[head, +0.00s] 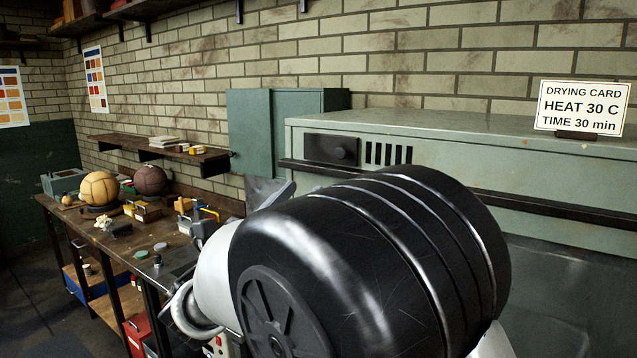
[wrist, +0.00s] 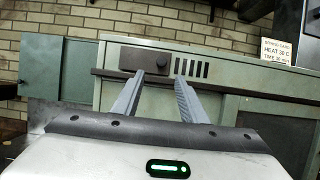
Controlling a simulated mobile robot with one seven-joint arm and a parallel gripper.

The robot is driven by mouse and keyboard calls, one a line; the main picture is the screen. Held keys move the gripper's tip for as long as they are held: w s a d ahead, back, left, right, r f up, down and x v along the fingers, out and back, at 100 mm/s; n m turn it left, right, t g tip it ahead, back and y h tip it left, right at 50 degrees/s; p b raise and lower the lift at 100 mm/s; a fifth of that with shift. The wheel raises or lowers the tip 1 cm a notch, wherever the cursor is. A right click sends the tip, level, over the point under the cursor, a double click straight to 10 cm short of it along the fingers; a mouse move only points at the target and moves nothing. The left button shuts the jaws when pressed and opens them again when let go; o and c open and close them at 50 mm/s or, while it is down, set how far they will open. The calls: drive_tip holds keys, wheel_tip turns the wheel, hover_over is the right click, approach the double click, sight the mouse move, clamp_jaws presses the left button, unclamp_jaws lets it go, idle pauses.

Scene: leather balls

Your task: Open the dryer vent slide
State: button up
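The green-grey dryer (head: 430,135) carries a dark vent slide plate (head: 318,148) with a round knob (head: 340,155) at its right part. Several dark vent slots (head: 388,154) show uncovered just right of the plate. In the wrist view the plate (wrist: 131,59), knob (wrist: 162,60) and slots (wrist: 191,69) are ahead of my gripper (wrist: 159,76). Its two grey fingers are apart with nothing between them. Their tips appear just below the knob, one on each side in the picture; the remaining distance is unclear. In the head view my arm hides most of the gripper.
A dark rail (head: 500,200) runs along the dryer front below the slide. A drying card (head: 582,107) reading HEAT 30 C, TIME 30 min stands on top. A green cabinet (head: 250,132) is at the left. A workbench (head: 150,262) holds leather balls and tools.

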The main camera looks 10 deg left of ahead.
drive_tip(key=v, duration=0.3)
drive_tip(key=shift+s+a+f, duration=0.15)
drive_tip(key=shift+s, duration=0.2)
